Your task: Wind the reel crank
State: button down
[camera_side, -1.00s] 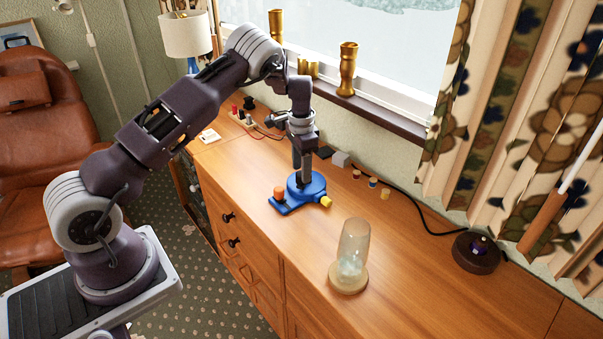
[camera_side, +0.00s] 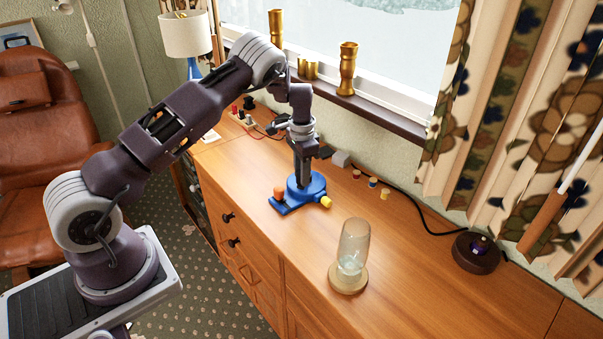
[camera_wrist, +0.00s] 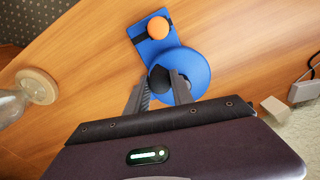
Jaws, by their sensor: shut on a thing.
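The reel is a blue round body (camera_side: 313,188) on a blue base plate, standing on the wooden cabinet top. An orange ball (camera_side: 279,191) sits on the plate, and a yellow knob (camera_side: 326,202) sticks out at the right. The reel (camera_wrist: 196,70) and the orange ball (camera_wrist: 157,27) also show in the wrist view. My gripper (camera_side: 300,182) points down over the reel. In the wrist view my gripper (camera_wrist: 158,86) has its fingers either side of a dark crank knob (camera_wrist: 159,77), shut on it. The fingers and reel hide the crank arm.
A glass dome on a wooden base (camera_side: 350,255) stands in front right of the reel. Small spools (camera_side: 372,182) and a grey block (camera_side: 341,159) lie behind it. A black cable runs to a dark round device (camera_side: 476,252). The cabinet top between is clear.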

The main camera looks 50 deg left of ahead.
jog(key=n, duration=0.1)
jog(key=w+d+n, duration=0.1)
jog(key=n, duration=0.3)
jog(key=shift+w+d, duration=0.25)
jog(key=shift+w, duration=0.05)
jog(key=n, duration=0.2)
jog(key=w+n, duration=0.1)
jog(key=n, duration=0.1)
jog(key=w+n, duration=0.1)
jog(key=shift+d+n, duration=0.3)
jog(key=shift+n, duration=0.1)
jog(key=n, duration=0.1)
jog(key=w+n, duration=0.1)
jog(key=n, duration=0.1)
jog(key=w+n, duration=0.1)
jog(key=n, duration=0.1)
jog(key=shift+a, duration=0.2)
jog(key=shift+w+a+n, duration=0.2)
jog(key=shift+w+n, duration=0.05)
jog(key=shift+n, duration=0.7)
jog(key=shift+w+a+n, duration=0.2)
jog(key=shift+w+n, duration=0.05)
jog(key=shift+n, duration=0.65)
jog(key=shift+w+a+n, duration=0.2)
jog(key=shift+w+n, duration=0.05)
jog(key=shift+n, duration=0.7)
jog(key=c, duration=1.1)
grip_release()
jog(key=shift+r, duration=0.1)
